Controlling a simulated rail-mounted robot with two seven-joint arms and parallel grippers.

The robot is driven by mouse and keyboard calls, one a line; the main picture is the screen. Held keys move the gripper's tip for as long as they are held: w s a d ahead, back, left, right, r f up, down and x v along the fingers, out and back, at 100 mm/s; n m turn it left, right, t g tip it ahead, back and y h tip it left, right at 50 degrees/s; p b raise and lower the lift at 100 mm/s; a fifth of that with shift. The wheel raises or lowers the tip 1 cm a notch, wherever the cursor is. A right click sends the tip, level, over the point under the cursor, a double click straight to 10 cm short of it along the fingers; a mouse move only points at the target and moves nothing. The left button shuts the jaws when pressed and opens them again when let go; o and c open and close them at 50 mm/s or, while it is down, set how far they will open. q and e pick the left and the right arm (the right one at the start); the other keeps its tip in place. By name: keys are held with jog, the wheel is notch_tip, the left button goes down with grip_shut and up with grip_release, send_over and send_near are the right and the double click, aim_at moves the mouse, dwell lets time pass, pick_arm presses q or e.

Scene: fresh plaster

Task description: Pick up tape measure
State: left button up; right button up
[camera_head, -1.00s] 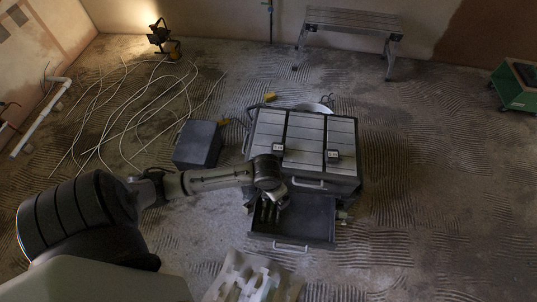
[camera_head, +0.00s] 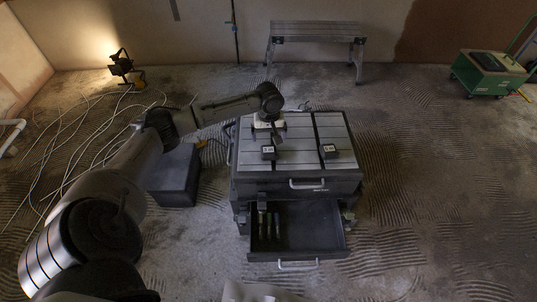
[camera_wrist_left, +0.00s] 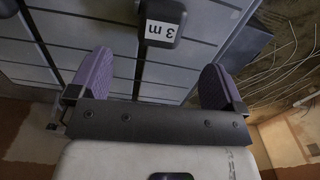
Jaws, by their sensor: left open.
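Two small dark tape measures with white labels sit apart on the slatted top of the tool cabinet (camera_head: 300,172), a left one (camera_head: 268,153) and a right one (camera_head: 329,152). In the left wrist view, one tape measure (camera_wrist_left: 162,22) shows a "3 m" label at the top edge, beyond the fingers. My left gripper (camera_head: 264,133) is above the cabinet top, close behind the left tape measure. In the left wrist view my left gripper (camera_wrist_left: 157,82) has its purple-padded fingers wide apart with nothing between them. My right gripper is out of view.
The cabinet's open drawer (camera_head: 326,225) holds several slim items at its left. A dark box (camera_head: 174,181) stands left of the cabinet. Loose cables and a lit work lamp (camera_head: 122,66) lie farther left. A bench (camera_head: 316,38) stands behind, and a green cart (camera_head: 491,72) at right.

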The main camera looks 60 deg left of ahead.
aim_at(269, 150)
pick_arm(q)
jog(key=shift+s+f+b, duration=0.1)
jog(key=shift+f+b, duration=0.55)
jog(key=shift+f, duration=3.75)
jog(key=c, duration=1.1)
jog(key=shift+r, duration=0.15)
